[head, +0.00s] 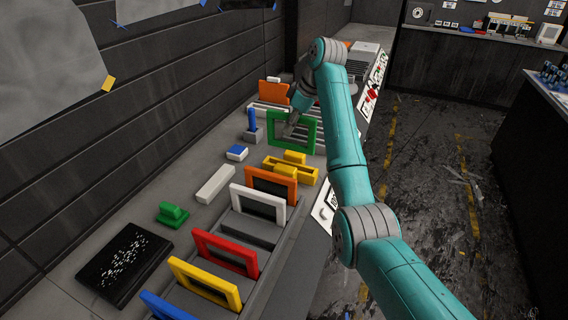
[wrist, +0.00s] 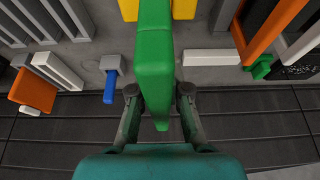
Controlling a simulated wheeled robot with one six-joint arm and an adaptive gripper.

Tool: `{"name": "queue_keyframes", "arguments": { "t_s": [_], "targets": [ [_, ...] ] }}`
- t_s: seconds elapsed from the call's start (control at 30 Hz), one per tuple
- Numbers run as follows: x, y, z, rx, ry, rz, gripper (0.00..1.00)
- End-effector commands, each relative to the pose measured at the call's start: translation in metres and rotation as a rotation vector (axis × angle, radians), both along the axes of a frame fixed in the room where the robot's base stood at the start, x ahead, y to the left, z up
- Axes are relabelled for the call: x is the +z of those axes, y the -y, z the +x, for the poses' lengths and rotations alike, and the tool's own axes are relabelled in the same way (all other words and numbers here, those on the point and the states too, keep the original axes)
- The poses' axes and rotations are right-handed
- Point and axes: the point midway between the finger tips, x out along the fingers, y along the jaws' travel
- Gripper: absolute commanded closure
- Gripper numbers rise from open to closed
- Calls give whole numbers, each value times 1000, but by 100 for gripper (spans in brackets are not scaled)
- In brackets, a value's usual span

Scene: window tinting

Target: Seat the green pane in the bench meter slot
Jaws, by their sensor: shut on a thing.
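The green pane (head: 271,128) is a green square frame, held upright above the bench in the head view. My gripper (head: 291,127) is shut on it. In the wrist view the green pane (wrist: 155,60) is seen edge-on between the two fingers of my gripper (wrist: 158,98). A yellow fixture (head: 307,177) with raised yellow blocks sits on the bench just nearer than the pane. Part of it shows beyond the pane in the wrist view (wrist: 184,8). I cannot tell for sure which item is the bench meter slot. The pane appears clear of the fixture.
Orange, white, red (head: 222,252), yellow (head: 203,283) and blue panes stand in a near rack. Another orange pane (head: 274,91) stands behind. A blue-handled tool (head: 252,122), blue-white block (head: 237,152), white bar (head: 215,184), green block (head: 172,213) and black mat (head: 122,262) lie along the wall side.

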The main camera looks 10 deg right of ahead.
Motion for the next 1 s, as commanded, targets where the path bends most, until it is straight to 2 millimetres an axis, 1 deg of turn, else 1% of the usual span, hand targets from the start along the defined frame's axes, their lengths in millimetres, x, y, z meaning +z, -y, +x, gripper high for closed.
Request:
{"name": "queue_keyframes", "arguments": {
  "t_s": [0.07, 0.17, 0.3, 0.4, 0.57, 0.77, 0.83, 1.0],
  "targets": [
    [-4, 0, 0, 0, 0, 0, 100],
    [-16, 0, -1, 0, -2, 1, 100],
    [-41, 0, -1, 1, -2, 0, 100],
    [-55, 0, 0, 0, -1, 1, 100],
    [-68, 0, 0, -1, -2, 0, 100],
    [-94, 0, -1, 0, -1, 0, 100],
    [-98, 0, 0, 0, 1, -1, 100],
    [-99, 0, 0, 0, 2, -1, 100]
  ]
}}
